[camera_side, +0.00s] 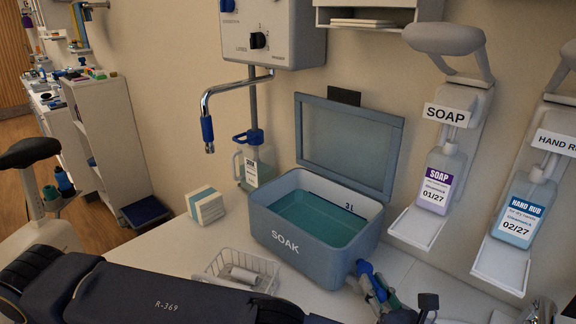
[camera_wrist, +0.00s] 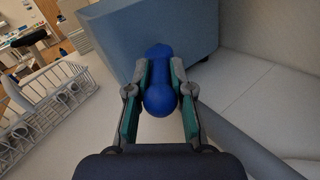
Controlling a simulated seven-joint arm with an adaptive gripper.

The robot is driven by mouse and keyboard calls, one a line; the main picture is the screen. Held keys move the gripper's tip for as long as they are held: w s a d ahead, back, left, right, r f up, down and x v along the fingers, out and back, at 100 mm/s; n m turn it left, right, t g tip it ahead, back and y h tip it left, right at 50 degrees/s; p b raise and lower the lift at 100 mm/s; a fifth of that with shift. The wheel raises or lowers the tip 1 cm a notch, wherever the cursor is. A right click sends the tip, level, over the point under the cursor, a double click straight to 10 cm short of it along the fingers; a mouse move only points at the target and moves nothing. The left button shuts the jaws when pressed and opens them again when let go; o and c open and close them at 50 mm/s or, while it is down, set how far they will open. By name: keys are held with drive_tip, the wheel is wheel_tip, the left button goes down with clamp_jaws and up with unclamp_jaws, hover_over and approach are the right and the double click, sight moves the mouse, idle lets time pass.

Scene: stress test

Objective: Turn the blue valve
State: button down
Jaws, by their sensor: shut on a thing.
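The blue valve (camera_wrist: 159,97) is between the two fingers of my gripper (camera_wrist: 158,75) in the wrist view, with a finger against each side. It has a rounded near end and sits at the wall of the blue-grey SOAK tub (camera_wrist: 130,28). In the side view the valve (camera_side: 364,267) shows as a small blue piece at the tub's lower right corner. My gripper (camera_side: 378,290) is there beside it, partly hidden by my own arm. The SOAK tub (camera_side: 300,248) holds teal liquid, and its lid (camera_side: 350,145) stands open behind it.
A white wire basket (camera_side: 243,270) with a pale roll stands left of the valve. A white-and-blue box (camera_side: 207,205) and a jug (camera_side: 262,165) stand further back. A chrome spout (camera_side: 220,90) hangs above. Soap (camera_side: 436,185) and hand rub (camera_side: 520,212) dispensers hang on the right wall.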

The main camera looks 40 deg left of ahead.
drive_tip(key=c, duration=1.3)
unclamp_jaws()
drive_tip(key=shift+d, duration=0.1)
drive_tip(key=shift+v, duration=3.7)
drive_tip(key=shift+r, duration=0.1)
